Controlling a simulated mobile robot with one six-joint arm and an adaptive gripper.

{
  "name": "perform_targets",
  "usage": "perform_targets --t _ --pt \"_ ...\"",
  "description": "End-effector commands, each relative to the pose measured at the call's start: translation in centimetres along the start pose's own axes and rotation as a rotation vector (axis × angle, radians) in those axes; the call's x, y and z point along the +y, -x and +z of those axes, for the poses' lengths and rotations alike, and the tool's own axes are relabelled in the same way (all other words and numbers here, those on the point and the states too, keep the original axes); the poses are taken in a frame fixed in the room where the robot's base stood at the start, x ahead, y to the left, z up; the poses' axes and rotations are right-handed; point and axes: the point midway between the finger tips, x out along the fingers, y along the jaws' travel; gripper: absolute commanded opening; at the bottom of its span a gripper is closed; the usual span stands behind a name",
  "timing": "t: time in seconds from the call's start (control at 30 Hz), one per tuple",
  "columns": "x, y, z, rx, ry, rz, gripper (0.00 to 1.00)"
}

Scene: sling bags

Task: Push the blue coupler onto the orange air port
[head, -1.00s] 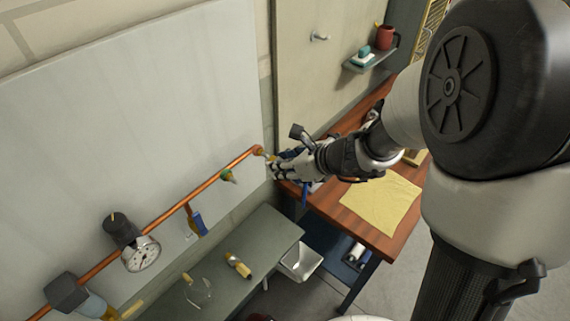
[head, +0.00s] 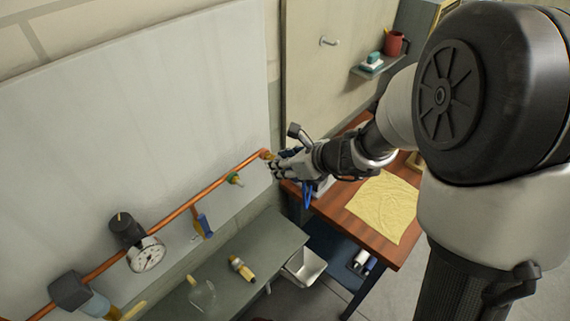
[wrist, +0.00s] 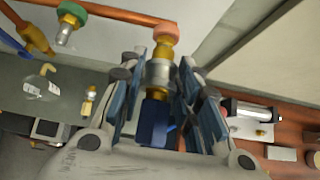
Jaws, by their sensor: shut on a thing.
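The orange air port (wrist: 165,32) is an orange ring at the end of a copper pipe, with a brass nipple pointing toward me in the wrist view. In the head view the port (head: 267,154) is at the pipe's right end, close to my fingertips. My gripper (wrist: 159,78) is shut on the blue coupler (wrist: 155,122), which has a silver collar between the fingers. The collar is in line with the brass nipple and appears to meet it. I cannot tell how far it is seated. In the head view my gripper (head: 276,166) mostly hides the coupler.
A green port (head: 235,179), a blue-handled valve (head: 203,226) and a gauge (head: 146,254) are along the pipe to the left. A grey bench (head: 222,268) stands below with a brass-yellow fitting (head: 241,268). A wooden table (head: 352,232) with a yellow cloth (head: 385,205) is at right.

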Motion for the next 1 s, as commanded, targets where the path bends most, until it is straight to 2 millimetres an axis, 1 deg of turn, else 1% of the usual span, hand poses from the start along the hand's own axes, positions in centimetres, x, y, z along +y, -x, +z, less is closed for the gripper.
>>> perform_targets --t 0.07,0.1,0.43,0.77,0.87,0.97,1.0 --pt "0.0 -0.2 0.2 -0.001 0.0 0.001 0.02" --pt "0.0 -0.2 0.2 0.0 0.0 0.0 0.32" --pt "0.0 -0.2 0.1 0.0 0.0 0.0 0.54" --pt "0.0 0.0 0.1 0.0 -0.001 0.0 0.54" --pt "-0.1 0.8 0.1 -0.001 0.0 -0.001 0.54" --pt "-0.1 2.4 0.2 -0.003 0.0 -0.003 0.54" --pt "-0.1 3.3 0.2 -0.004 0.0 -0.005 0.54"
